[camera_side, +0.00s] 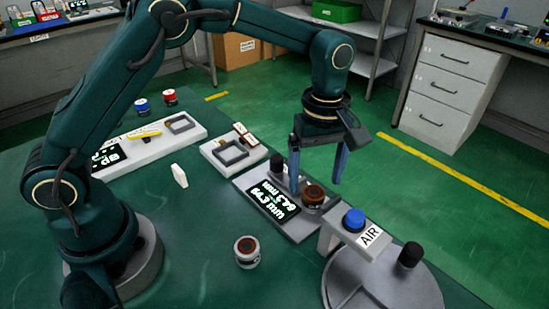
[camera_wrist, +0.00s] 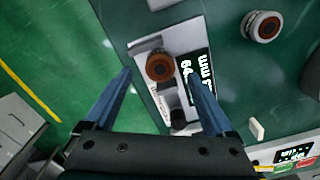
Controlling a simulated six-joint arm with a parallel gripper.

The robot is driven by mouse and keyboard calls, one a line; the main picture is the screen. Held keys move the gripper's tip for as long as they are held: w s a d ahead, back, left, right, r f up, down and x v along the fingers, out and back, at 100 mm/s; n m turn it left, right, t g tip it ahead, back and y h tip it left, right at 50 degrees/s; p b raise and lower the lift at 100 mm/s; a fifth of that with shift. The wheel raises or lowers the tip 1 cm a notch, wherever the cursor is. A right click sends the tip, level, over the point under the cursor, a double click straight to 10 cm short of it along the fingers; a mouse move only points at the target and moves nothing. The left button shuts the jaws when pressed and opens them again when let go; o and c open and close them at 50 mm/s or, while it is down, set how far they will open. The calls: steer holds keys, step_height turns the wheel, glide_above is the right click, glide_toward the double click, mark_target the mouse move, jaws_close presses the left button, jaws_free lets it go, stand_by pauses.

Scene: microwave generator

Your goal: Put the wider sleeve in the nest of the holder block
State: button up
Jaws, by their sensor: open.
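My gripper (camera_side: 315,184) is open, fingers pointing down over the gauge plate (camera_side: 296,229). A brown-topped sleeve (camera_side: 313,196) stands on that plate, below and between the fingertips. In the wrist view the same sleeve (camera_wrist: 159,66) shows in the gap between the two blue fingers (camera_wrist: 160,76). A second sleeve, silver with a brown top (camera_side: 247,252), stands on the table in front, apart from the gripper; it also shows in the wrist view (camera_wrist: 264,26). I cannot tell which is wider. A white block with a square raised frame (camera_side: 220,152), empty inside, may be the holder block.
The plate carries a lit mm display (camera_side: 272,199) and a black knob (camera_side: 276,164). An AIR stand with a blue button (camera_side: 353,219) is close on the right. Front table is mostly clear.

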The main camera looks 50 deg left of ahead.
mark_target(313, 196)
steer(key=shift+f, duration=1.5)
jaws_close()
steer(key=shift+r, duration=0.15)
